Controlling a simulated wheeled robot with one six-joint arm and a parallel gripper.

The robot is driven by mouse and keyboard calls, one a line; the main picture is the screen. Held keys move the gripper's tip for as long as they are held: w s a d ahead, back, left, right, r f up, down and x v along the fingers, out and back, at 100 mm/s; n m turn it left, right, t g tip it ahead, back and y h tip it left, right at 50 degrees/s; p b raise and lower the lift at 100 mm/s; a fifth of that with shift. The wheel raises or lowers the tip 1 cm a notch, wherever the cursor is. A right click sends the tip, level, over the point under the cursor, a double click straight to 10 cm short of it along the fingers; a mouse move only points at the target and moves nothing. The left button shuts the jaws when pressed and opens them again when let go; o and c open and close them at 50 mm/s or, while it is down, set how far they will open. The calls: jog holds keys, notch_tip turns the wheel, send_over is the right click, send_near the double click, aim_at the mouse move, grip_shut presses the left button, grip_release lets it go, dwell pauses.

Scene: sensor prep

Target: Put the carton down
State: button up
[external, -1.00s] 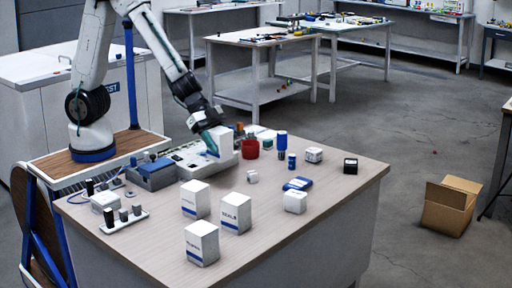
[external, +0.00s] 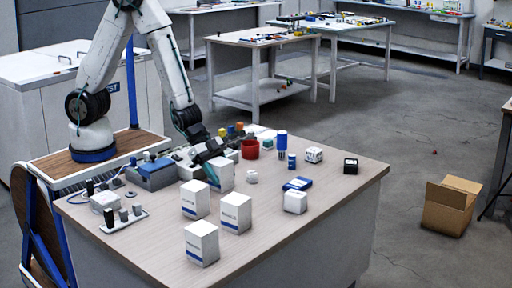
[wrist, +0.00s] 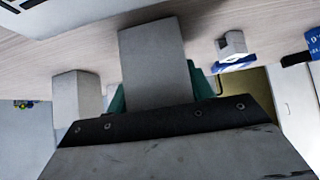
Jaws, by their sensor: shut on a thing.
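My gripper (external: 212,172) is shut on a white carton (external: 222,176) near the middle of the table (external: 290,230). In the wrist view the held carton (wrist: 155,65) is upright in the picture between the green fingers, which it partly hides. The carton is low over the tabletop; I cannot tell whether its base touches. Three similar white cartons stand in front of it: one at left (external: 195,200), one at right (external: 236,213) and one nearest the front (external: 202,244). A carton (wrist: 77,98) also shows at left in the wrist view.
A grey-blue device (external: 153,173) and a small tray with dark cylinders (external: 124,218) are at left. The table's front right is clear.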

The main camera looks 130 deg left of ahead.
jog(key=o, duration=1)
jog(key=shift+f, duration=0.1)
